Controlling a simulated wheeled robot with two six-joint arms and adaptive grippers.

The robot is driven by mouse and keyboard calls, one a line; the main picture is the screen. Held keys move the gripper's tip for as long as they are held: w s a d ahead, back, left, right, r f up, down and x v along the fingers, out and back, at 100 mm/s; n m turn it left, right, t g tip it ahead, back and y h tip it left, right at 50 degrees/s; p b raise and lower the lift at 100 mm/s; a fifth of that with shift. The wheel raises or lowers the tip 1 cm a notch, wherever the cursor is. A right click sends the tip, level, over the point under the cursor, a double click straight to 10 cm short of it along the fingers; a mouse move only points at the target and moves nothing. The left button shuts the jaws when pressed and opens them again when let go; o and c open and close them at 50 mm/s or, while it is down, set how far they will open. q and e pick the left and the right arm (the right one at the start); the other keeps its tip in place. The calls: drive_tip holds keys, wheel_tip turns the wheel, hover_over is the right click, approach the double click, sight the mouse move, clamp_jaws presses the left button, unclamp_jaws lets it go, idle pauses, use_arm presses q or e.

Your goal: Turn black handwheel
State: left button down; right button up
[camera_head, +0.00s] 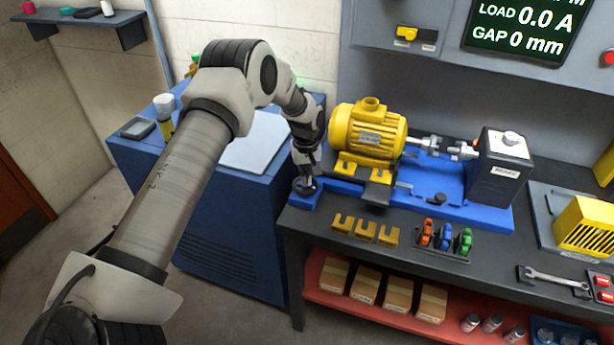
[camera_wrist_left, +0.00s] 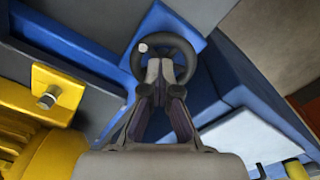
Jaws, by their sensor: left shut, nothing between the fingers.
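The black handwheel (camera_head: 304,186) sits at the left end of the blue motor base (camera_head: 326,184). In the left wrist view the handwheel (camera_wrist_left: 183,54) shows as a ring with a light knob (camera_wrist_left: 143,47) on its upper left rim. My left gripper (camera_head: 307,174) is directly over the wheel, pointing down. Its fingers (camera_wrist_left: 160,72) are shut together with nothing between them, and their tips overlap the wheel's opening. Whether they touch the rim or hub I cannot tell. My right gripper is not in view.
A yellow motor (camera_head: 368,130) stands on the base right of the gripper. A blue cabinet (camera_head: 225,205) with a white sheet is at left. Yellow shims (camera_head: 364,230), colored clamps (camera_head: 445,238) and a wrench (camera_head: 552,280) lie along the bench front.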

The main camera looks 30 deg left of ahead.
use_arm(q)
drive_tip(key=shift+s+f+n, duration=0.45)
drive_tip(key=shift+f+n, duration=0.1)
drive_tip(key=shift+n, duration=0.65)
drive_tip(key=shift+c, duration=2.3)
unclamp_jaws()
drive_tip(key=shift+s+a, duration=0.1)
drive_tip(key=o, duration=0.5)
drive_tip(key=shift+a+f, duration=0.1)
drive_tip(key=shift+c, duration=0.2)
drive_tip(key=shift+w, duration=0.5)
drive_tip(key=shift+s+r, duration=0.1)
drive_tip(key=shift+r, duration=0.25)
wheel_tip(320, 180, up, 12)
drive_tip(key=shift+f, duration=0.25)
